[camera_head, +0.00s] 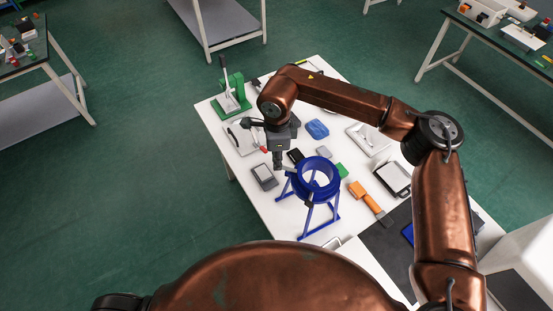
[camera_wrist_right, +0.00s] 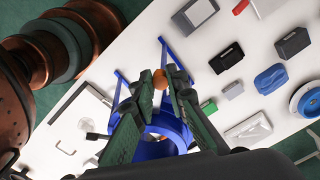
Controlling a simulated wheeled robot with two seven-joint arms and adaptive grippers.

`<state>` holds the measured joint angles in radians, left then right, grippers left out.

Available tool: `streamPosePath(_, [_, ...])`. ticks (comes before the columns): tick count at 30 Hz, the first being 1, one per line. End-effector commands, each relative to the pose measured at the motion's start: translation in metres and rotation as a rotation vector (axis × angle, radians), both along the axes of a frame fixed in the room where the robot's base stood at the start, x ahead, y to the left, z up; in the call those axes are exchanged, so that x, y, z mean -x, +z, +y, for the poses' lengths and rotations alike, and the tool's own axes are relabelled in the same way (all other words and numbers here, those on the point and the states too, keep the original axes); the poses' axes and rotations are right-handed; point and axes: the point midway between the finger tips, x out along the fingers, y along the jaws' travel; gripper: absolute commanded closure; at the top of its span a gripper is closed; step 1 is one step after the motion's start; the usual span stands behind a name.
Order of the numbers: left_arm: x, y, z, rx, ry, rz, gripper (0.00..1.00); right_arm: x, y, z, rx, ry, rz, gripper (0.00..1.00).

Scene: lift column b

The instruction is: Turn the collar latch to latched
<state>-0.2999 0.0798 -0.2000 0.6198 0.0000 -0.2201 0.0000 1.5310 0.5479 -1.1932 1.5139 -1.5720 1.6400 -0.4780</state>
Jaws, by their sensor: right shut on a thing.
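The blue collar (camera_head: 333,186) stands on a blue legged frame (camera_head: 306,223) on the white table, right of my right gripper. It also shows in the wrist view (camera_wrist_right: 152,150), partly hidden behind the fingers. My right gripper (camera_head: 278,164) is at the collar's left side in the head view. In the wrist view its dark green fingers (camera_wrist_right: 161,88) are shut on a small orange-brown knob (camera_wrist_right: 160,78), taken to be the latch handle's end. The handle's link to the collar is mostly hidden, and its latch position cannot be told. My left gripper is not in view.
A grey box-like device (camera_head: 264,178) lies left of the collar stand. An orange-handled tool (camera_head: 363,195) and a black-rimmed tray (camera_head: 394,179) lie to its right.

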Motion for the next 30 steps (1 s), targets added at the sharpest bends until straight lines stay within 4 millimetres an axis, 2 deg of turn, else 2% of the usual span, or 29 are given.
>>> streamPosePath(8, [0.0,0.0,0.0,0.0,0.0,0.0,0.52,0.0,0.0,0.0,0.0,-0.001,0.0,0.69])
streamPosePath(18, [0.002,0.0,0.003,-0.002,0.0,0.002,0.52,0.0,0.004,0.0,0.0,-0.001,-0.001,0.69])
streamPosePath(23, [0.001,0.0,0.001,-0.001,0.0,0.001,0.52,-0.001,0.026,0.001,-0.002,-0.001,-0.004,0.69])
streamPosePath(30, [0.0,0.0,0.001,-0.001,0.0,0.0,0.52,-0.001,0.077,0.001,-0.002,-0.002,-0.004,0.69])
